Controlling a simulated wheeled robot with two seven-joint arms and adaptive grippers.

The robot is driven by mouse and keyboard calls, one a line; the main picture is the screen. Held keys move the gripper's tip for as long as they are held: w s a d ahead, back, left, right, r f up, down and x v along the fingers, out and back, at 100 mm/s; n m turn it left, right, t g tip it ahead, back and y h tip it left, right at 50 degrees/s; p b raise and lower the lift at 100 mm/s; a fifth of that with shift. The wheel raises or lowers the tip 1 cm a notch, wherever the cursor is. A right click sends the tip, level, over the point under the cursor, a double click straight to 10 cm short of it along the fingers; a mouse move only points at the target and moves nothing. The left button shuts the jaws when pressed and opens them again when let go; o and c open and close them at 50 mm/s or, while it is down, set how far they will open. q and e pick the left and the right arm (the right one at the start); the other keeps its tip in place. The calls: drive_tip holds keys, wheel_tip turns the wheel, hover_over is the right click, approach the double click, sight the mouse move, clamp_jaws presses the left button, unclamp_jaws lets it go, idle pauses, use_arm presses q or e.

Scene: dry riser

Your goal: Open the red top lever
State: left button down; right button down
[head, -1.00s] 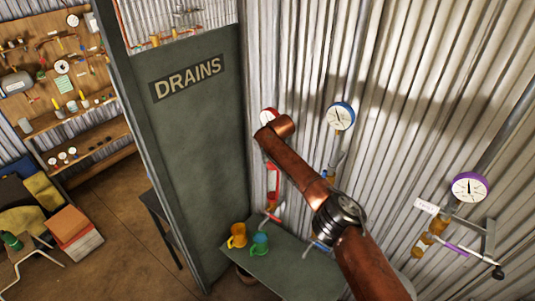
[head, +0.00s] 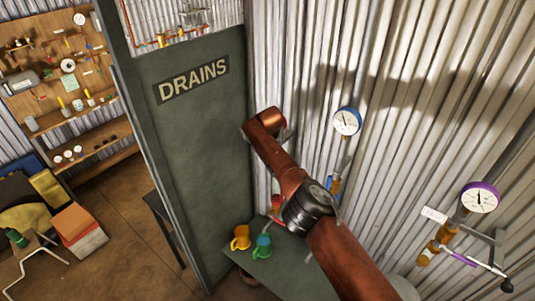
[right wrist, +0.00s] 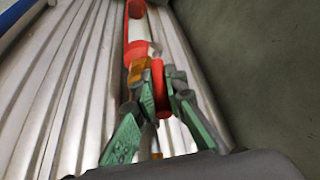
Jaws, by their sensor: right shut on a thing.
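In the right wrist view, a red lever (right wrist: 160,90) lies between the green-padded fingers of my right gripper (right wrist: 160,84), which is shut on it. Beyond the fingertips is an orange-brown fitting (right wrist: 139,70), with a red and white pipe section (right wrist: 137,30) above it. In the head view my arm comes up from the lower right and hides most of the red riser and the gripper. My left gripper is in neither view.
A blue gauge (head: 347,121) and a purple gauge (head: 480,197) with its riser are on the corrugated wall to the right. The dark DRAINS panel (head: 195,130) stands close on the left. Yellow (head: 241,238) and green (head: 263,246) mugs are on the bench below.

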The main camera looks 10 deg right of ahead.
drive_tip(key=shift+a+f, duration=0.15)
drive_tip(key=shift+a, duration=0.05)
drive_tip(key=c, duration=2)
unclamp_jaws()
drive_tip(key=shift+w, duration=0.15)
drive_tip(key=shift+o, duration=0.2)
drive_tip(key=shift+d, duration=0.1)
drive_tip(key=shift+d, duration=0.1)
